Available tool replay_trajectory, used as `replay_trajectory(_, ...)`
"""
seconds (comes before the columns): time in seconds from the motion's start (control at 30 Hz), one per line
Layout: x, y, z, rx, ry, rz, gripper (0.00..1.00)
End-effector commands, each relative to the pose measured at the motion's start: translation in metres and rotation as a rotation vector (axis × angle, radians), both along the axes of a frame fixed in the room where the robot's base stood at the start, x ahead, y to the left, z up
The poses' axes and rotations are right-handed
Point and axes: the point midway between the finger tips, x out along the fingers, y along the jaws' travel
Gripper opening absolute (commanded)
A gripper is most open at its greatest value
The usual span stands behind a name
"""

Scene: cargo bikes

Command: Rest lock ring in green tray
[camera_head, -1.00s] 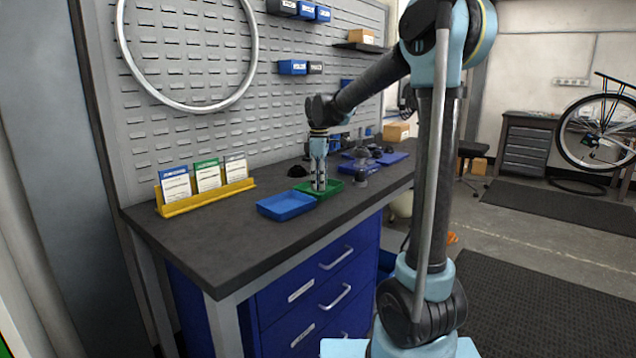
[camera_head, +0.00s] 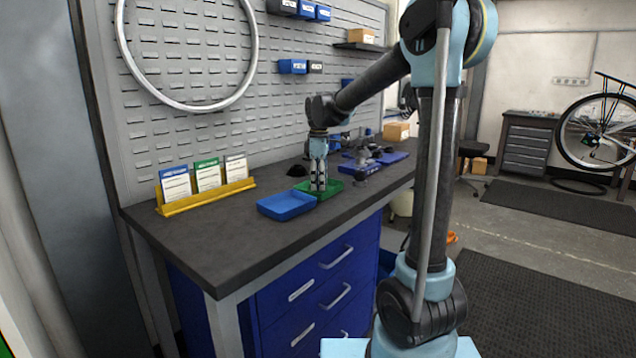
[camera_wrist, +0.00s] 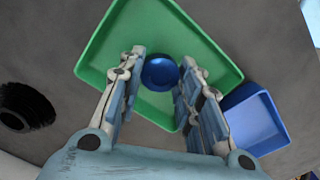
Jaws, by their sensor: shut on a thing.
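The green tray (camera_head: 333,189) lies on the dark workbench; it fills the upper middle of the wrist view (camera_wrist: 97,58). My gripper (camera_head: 318,187) points down over it, and its fingertips (camera_wrist: 162,64) are within the tray's outline. A small round blue piece, seemingly the lock ring (camera_wrist: 160,73), sits between the fingertips, and my gripper is shut on it. I cannot tell whether the ring touches the tray floor. In the head view the ring is hidden by the fingers.
A blue tray (camera_head: 285,207) stands beside the green one, also in the wrist view (camera_wrist: 256,124). A round black part (camera_wrist: 25,106) lies on the bench opposite. A yellow card holder (camera_head: 205,197) stands along the pegboard. The bench front is clear.

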Motion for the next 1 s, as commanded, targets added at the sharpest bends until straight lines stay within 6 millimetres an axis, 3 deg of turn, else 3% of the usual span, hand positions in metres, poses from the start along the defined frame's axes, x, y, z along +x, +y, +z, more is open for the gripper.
replay_trajectory(1.0, 0.0, 0.0001, -0.009, 0.0, 0.0, 0.0, 0.0)
